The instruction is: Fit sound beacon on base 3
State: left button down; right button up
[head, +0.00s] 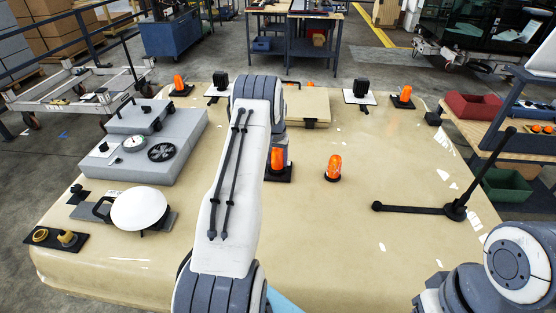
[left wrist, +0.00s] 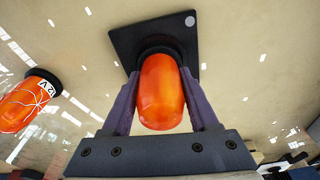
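An orange beacon (head: 277,159) stands upright on a black square base (head: 284,175) near the middle of the tan roof. In the left wrist view the beacon (left wrist: 161,92) has a smooth, unmarked dome, and its base (left wrist: 185,35) bears a small pale dot. My left gripper (left wrist: 160,78) has a finger against each side of this beacon, close to its dark collar. My left arm hides most of the gripper in the head view. A second orange beacon (head: 333,166) stands on the bare roof to the right; in the wrist view it (left wrist: 24,103) shows white crack-like lines and a label.
Two more beacons (head: 180,85) (head: 404,96) stand on bases along the back edge. A grey unit (head: 180,155), a white dome (head: 140,208) and a plate with brass fittings (head: 55,238) occupy the left. A black jointed arm (head: 415,209) lies at right. The front middle is clear.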

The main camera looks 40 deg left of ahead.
pick_arm(q)
jog(key=shift+c, duration=0.4)
grip_release()
